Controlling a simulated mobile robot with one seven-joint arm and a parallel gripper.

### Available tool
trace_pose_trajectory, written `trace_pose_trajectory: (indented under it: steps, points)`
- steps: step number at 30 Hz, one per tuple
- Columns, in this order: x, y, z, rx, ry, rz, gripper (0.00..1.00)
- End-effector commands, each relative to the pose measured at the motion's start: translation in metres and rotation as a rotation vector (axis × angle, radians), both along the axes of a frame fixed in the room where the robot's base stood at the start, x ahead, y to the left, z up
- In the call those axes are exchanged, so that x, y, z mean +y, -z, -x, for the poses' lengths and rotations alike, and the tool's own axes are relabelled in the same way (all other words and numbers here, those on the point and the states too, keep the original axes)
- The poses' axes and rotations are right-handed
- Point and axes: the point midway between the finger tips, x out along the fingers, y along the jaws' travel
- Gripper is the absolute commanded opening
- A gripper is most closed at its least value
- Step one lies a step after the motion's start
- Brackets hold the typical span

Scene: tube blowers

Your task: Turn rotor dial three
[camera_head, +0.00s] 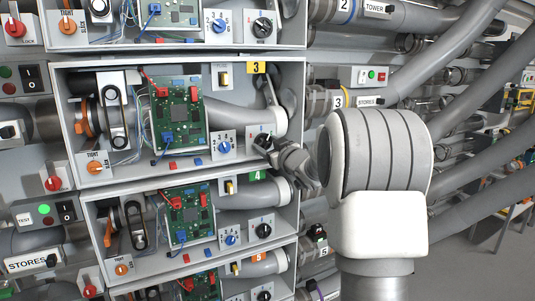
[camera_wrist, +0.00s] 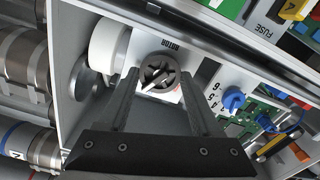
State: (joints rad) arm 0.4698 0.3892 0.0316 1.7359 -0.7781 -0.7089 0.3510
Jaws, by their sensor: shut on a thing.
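Rotor dial three is a dark round knob with a slotted face on a white panel marked ROTOR in the wrist view (camera_wrist: 158,76). My gripper (camera_wrist: 159,88) has one finger on each side of the dial and is shut on it. In the head view my gripper (camera_head: 270,145) reaches from the right into the bay with the yellow 3 label (camera_head: 256,68). There the gripper covers most of the dial. The fingers hide parts of the dial's rim in the wrist view.
A blue selector knob (camera_head: 225,147) and a green circuit board (camera_head: 178,117) sit left of my gripper. A grey pipe (camera_head: 245,120) runs just above it. Similar bays lie above and below, with another rotor dial (camera_head: 264,230) in bay four.

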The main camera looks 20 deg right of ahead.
Motion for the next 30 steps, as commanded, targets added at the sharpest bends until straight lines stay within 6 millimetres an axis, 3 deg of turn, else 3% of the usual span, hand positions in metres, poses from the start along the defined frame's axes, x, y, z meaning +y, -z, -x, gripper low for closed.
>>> trace_pose_trajectory:
  steps: [30]
  points:
    - [0.0007,0.0037,-0.0002,-0.034,0.000,0.967,0.10]
